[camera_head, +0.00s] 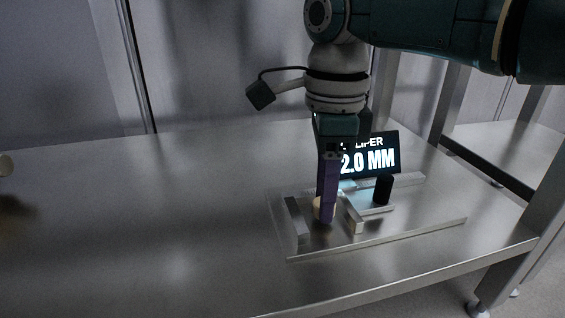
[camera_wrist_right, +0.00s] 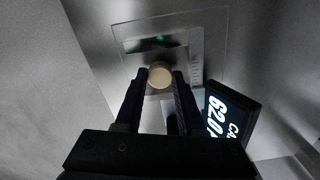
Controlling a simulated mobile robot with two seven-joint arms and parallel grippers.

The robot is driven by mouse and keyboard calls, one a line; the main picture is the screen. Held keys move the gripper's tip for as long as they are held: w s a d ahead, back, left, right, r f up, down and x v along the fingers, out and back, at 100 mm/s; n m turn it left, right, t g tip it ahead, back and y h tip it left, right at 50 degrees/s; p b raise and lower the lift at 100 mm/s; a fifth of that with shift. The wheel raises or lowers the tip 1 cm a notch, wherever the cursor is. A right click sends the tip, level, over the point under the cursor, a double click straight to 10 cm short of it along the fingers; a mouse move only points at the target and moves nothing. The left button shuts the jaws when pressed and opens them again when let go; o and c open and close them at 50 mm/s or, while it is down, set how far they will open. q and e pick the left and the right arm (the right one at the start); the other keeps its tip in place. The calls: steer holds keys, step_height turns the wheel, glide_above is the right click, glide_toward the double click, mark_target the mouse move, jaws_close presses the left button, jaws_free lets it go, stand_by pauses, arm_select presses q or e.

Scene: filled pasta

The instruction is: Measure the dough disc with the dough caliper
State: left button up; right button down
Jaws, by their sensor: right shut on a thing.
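The pale dough disc (camera_head: 317,207) is mostly hidden by my purple fingers in the head view. It shows as a tan circle (camera_wrist_right: 160,75) between the fingertips in the wrist view. My right gripper (camera_head: 326,215) points down and is shut on the disc. The dough caliper has a clear base plate (camera_head: 390,238), a metal jaw (camera_head: 297,222) left of the disc and another metal jaw (camera_head: 355,218) right of it. Whether either jaw touches the disc I cannot tell. The black display (camera_head: 385,157) is partly hidden; with the wrist view (camera_wrist_right: 228,113) it reads 62.0 MM.
The caliper stands on a steel table (camera_head: 180,240); the table is mostly bare to its left. A black knob (camera_head: 383,188) stands up beside the right jaw. A pale round thing (camera_head: 5,165) is cut off at the left edge. A table post stands at the right.

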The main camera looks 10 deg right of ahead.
steer(key=shift+f, duration=0.6)
steer(key=shift+c, duration=2.2)
jaws_free()
